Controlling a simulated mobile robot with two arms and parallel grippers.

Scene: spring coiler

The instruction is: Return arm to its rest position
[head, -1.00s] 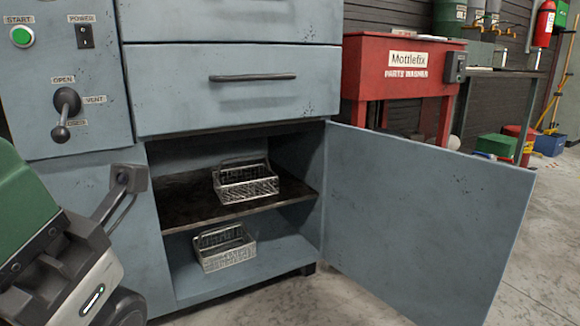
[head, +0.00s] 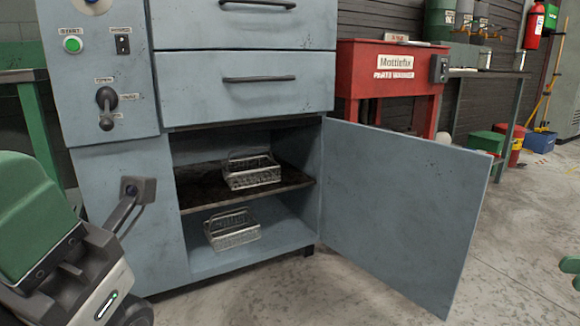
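My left arm (head: 75,265) fills the lower left, with a green cover, a white casing with a lit strip and a dark bar ending in a square pad. It stands in front of the cabinet's lower left panel. Whether its gripper is open does not show. At the right edge, a small dark and green part, which looks like my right gripper (head: 571,268), is cut off by the frame. It is over the floor, clear of the cabinet, and its opening cannot be made out. I see nothing held.
The blue-grey cabinet (head: 243,103) has its lower door (head: 400,215) swung open to the right. Wire baskets stand on its upper shelf (head: 251,171) and cabinet floor (head: 232,230). A red parts washer (head: 388,75) stands behind. The floor at lower right is clear.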

